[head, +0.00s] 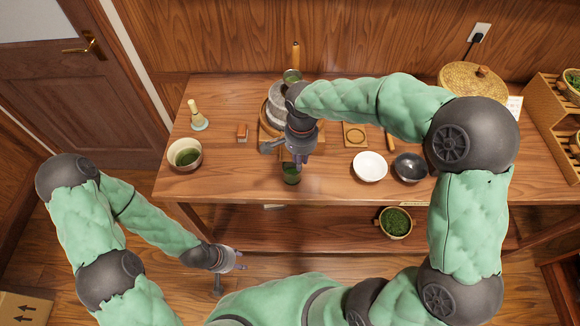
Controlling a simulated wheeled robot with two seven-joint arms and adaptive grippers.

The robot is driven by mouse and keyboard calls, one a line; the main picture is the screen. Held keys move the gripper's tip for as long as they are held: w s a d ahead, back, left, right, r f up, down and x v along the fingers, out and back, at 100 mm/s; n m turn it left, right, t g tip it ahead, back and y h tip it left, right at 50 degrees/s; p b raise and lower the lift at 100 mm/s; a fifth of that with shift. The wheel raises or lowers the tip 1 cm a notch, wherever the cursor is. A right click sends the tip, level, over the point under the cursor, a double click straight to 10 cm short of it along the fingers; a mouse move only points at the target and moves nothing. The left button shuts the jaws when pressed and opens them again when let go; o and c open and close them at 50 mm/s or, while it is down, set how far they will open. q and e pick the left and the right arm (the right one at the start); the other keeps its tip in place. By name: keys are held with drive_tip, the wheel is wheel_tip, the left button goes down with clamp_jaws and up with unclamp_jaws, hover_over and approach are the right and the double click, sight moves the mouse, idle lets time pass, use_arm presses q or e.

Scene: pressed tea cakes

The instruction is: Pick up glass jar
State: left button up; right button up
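A small glass jar (291,174) with dark green contents stands upright near the front edge of the wooden table (230,180), left of the white bowl. My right gripper (299,160) points down just above and behind the jar and overlaps its top in the head view. I cannot tell whether its fingers touch the jar or how far apart they are. Another small glass vessel with green contents (292,76) shows at the back beside a wooden handle. My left gripper (238,260) is low in front of the table, away from the jar; its finger opening is unclear.
A stone mill (272,108) stands behind my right gripper, partly hidden. A bowl of green powder (185,156) and a whisk (197,116) are at left. A white bowl (369,166) and a dark bowl (410,167) are at right. The table's front left is clear.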

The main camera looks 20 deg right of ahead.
sight(299, 182)
drive_tip(key=f, duration=0.2)
drive_tip(key=f+b, duration=0.1)
drive_tip(key=f, duration=0.1)
drive_tip(key=shift+s, duration=0.2)
drive_tip(key=shift+w+f, duration=0.1)
drive_tip(key=shift+f, duration=0.2)
drive_tip(key=shift+f+b, duration=0.8)
drive_tip(key=shift+f, duration=1.9)
drive_tip(key=shift+c, duration=0.3)
clamp_jaws()
drive_tip(key=shift+r, duration=0.1)
